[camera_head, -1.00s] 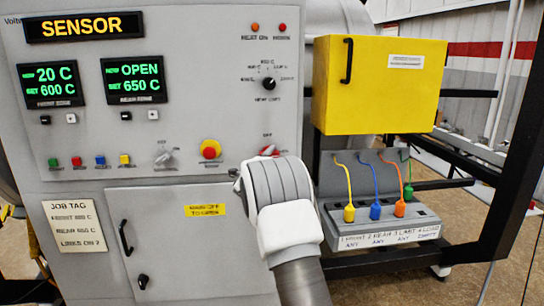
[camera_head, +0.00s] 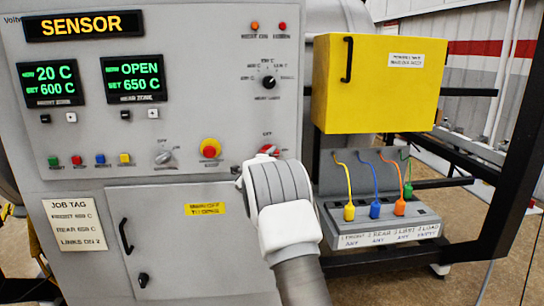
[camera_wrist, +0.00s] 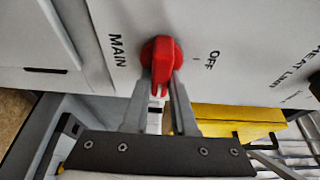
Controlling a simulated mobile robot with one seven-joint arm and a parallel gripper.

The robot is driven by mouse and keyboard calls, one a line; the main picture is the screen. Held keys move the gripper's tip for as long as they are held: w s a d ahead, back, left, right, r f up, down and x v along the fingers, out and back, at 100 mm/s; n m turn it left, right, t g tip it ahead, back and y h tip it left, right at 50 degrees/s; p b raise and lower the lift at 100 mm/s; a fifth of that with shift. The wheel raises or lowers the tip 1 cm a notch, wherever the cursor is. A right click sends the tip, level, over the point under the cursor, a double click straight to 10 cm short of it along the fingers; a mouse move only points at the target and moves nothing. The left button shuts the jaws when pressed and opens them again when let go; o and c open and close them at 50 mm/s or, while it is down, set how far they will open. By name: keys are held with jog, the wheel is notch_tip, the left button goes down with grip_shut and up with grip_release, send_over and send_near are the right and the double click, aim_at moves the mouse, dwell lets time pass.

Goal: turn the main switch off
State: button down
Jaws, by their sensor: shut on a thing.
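The main switch is a red rotary handle on the grey panel, seen close up in the wrist view (camera_wrist: 162,62). The word MAIN is printed to its left there and OFF to its right. My gripper (camera_wrist: 162,84) is shut on the red handle, with one finger on each side of it. The handle lies roughly along the fingers, and its grip does not point at the OFF word. In the head view only part of the red switch (camera_head: 268,150) shows above my wrist, which hides the jaws.
A yellow box (camera_head: 376,84) sticks out at the right, above a block of coloured plugs (camera_head: 383,214). A closed cabinet door (camera_head: 175,255) is below.

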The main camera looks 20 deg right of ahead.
jog(key=shift+f+n+b, duration=0.1)
jog(key=shift+n+b, duration=0.3)
jog(key=shift+b, duration=0.15)
jog(key=n+t+b, duration=0.1)
jog(key=n+b, duration=0.1)
jog(key=b, duration=0.1)
jog(key=shift+f+n+h+b, duration=0.1)
jog(key=shift+n+h+b, duration=0.2)
jog(key=shift+h+b, duration=0.1)
jog(key=n+t+b, duration=0.2)
jog(key=n+b, duration=0.4)
jog(key=shift+a+b, duration=0.1)
jog(key=shift+b, duration=0.25)
jog(key=n+t+b, duration=0.1)
jog(key=n, duration=0.1)
jog(key=n+t+y+b, duration=0.1)
jog(key=n+b, duration=0.1)
jog(key=n+t+y+b, duration=0.1)
jog(key=n+b, duration=0.1)
jog(key=shift+a+r, duration=0.1)
jog(key=shift+r, duration=0.15)
jog(key=shift+w+a+r+n+t+y+b, duration=0.1)
jog(key=shift+n+t+y+b, duration=0.25)
jog(key=shift+n+y+b, duration=0.95)
jog(key=shift+w+a+r+n+t+y+b, duration=0.1)
jog(key=shift+n+t+y+b, duration=0.3)
jog(key=shift+n, duration=2.1)
